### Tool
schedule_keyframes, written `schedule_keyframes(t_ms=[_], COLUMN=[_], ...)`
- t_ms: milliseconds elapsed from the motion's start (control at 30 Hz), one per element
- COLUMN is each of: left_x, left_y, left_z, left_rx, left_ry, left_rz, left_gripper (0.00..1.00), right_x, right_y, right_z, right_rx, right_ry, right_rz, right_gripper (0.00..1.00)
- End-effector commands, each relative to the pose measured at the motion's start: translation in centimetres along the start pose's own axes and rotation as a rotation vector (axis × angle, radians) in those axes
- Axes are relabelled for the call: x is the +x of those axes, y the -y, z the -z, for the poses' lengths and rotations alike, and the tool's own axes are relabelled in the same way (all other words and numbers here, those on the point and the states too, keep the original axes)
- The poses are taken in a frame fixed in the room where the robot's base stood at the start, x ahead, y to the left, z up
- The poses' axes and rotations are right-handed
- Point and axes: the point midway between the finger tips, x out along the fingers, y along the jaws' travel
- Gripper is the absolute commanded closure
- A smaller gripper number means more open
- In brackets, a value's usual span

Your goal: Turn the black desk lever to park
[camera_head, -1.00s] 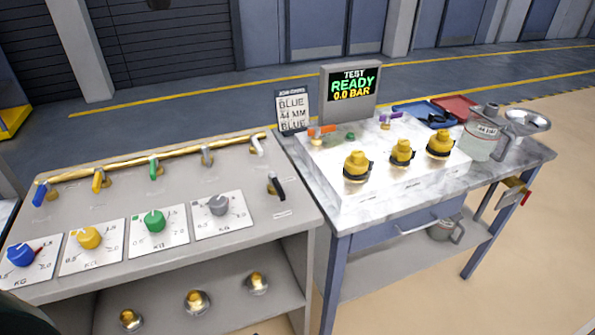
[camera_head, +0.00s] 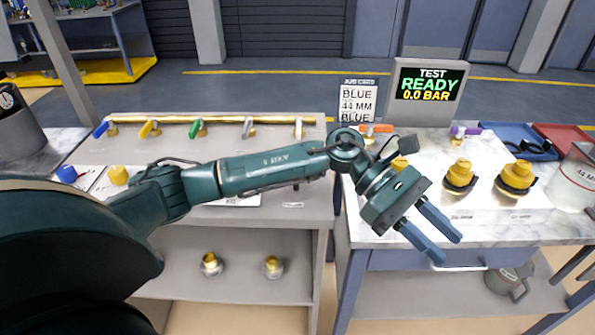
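The black desk lever does not show now; my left arm covers the right part of the grey desk (camera_head: 250,221), where the lever stood in the earlier view. My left gripper (camera_head: 449,248) is to the right of the desk, in front of the marble-topped table's edge. Its two blue fingers are apart, with nothing between them, and point down and right. My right gripper is not in view.
Blue (camera_head: 101,129), yellow (camera_head: 149,128), green (camera_head: 197,127), grey (camera_head: 248,126) and white (camera_head: 298,128) levers line the desk's back pipe. The marble-topped table (camera_head: 385,236) on the right carries yellow-capped fittings (camera_head: 459,174) and a test screen (camera_head: 428,85).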

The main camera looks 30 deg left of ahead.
Motion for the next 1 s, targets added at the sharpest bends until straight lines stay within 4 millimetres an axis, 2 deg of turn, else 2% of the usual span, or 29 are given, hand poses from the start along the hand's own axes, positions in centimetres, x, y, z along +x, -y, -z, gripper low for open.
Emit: schedule_keyframes(t_ms=[33, 67, 100, 167, 200, 300, 400, 500, 600, 733, 867, 1000], left_x=[-2.3, -3.6, -5.8, -9.6, -12.3, -19.0, -24.6, -28.4, -30.4, -30.8, -30.1, -29.2], left_y=[-0.6, -0.8, -1.1, -1.6, -1.8, -2.0, -1.7, -1.1, -0.7, -0.4, -0.2, 0.0], left_z=[1.0, 1.7, 2.5, 3.5, 3.8, 3.9, 3.1, 2.3, 1.8, 2.5, 4.4, 7.3], left_rx=[0.137, 0.213, 0.306, 0.421, 0.482, 0.579, 0.614, 0.618, 0.613, 0.61, 0.611, 0.609], left_ry=[-0.148, -0.235, -0.351, -0.52, -0.627, -0.857, -1.024, -1.125, -1.174, -1.189, -1.187, -1.185], left_rz=[0.036, 0.067, 0.11, 0.179, 0.225, 0.336, 0.427, 0.492, 0.528, 0.544, 0.545, 0.544], left_gripper=[0.66, 0.66, 0.66, 0.66, 0.66, 0.66, 0.66, 0.66, 0.66, 0.66, 0.66, 0.66], right_x=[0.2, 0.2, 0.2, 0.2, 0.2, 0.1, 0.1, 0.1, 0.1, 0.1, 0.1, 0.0], right_y=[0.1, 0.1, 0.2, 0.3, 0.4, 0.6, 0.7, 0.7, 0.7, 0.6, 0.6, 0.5], right_z=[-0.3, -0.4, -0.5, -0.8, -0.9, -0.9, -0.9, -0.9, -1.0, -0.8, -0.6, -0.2], right_rx=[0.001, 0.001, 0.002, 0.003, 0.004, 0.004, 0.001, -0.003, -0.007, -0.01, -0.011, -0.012], right_ry=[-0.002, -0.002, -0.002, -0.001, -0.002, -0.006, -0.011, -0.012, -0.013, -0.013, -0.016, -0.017], right_rz=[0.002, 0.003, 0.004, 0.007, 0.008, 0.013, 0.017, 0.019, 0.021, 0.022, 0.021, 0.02], right_gripper=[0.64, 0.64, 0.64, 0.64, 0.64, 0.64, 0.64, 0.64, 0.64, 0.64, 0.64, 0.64])
